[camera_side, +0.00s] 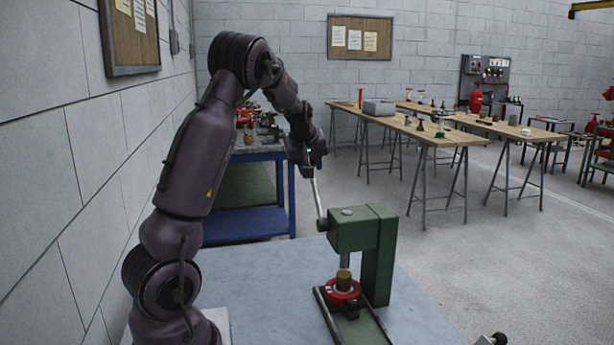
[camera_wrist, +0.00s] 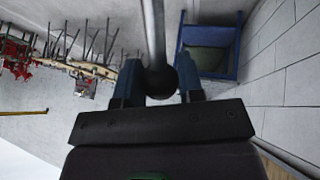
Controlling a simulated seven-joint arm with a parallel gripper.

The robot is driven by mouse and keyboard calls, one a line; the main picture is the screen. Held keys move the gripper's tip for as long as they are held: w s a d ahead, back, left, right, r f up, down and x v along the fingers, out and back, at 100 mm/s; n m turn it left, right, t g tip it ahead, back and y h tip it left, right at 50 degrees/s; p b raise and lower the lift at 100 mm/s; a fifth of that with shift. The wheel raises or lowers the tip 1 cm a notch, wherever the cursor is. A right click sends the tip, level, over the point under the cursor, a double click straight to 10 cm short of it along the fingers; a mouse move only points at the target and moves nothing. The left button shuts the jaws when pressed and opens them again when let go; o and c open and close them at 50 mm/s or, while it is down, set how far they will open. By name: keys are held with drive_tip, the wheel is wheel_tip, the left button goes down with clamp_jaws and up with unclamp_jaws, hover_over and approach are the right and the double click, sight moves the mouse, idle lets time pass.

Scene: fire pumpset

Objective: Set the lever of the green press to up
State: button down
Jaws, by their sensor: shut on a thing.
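The green press (camera_side: 362,240) stands on the grey table, in the side view. Its lever (camera_side: 317,196) is a thin metal rod that rises from the left of the press head, tilted slightly left, up to my gripper (camera_side: 308,162). In the wrist view, my gripper (camera_wrist: 160,88) is shut on the dark round knob (camera_wrist: 160,80) at the lever's end. The lever's rod (camera_wrist: 153,30) runs away from the knob there. The press itself does not show in the wrist view.
A red round holder (camera_side: 342,292) with a brass-coloured piece sits under the press ram. The grey tabletop (camera_side: 260,275) is clear left of the press. A blue workbench (camera_side: 250,215) stands behind, and wooden trestle tables (camera_side: 440,135) stand farther off.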

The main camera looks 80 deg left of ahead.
sight(315, 186)
drive_tip(key=d+r, duration=0.3)
drive_tip(key=shift+d+r, duration=0.15)
drive_tip(key=shift+d, duration=0.1)
drive_tip(key=shift+d+r, duration=0.3)
drive_tip(key=shift+d, duration=0.3)
drive_tip(key=shift+d+r, duration=0.25)
drive_tip(key=shift+d, duration=0.3)
drive_tip(key=shift+w, duration=0.1)
drive_tip(key=c, duration=0.8)
unclamp_jaws()
drive_tip(key=shift+o, duration=0.2)
drive_tip(key=v, duration=1.3)
drive_tip(key=shift+a, duration=0.1)
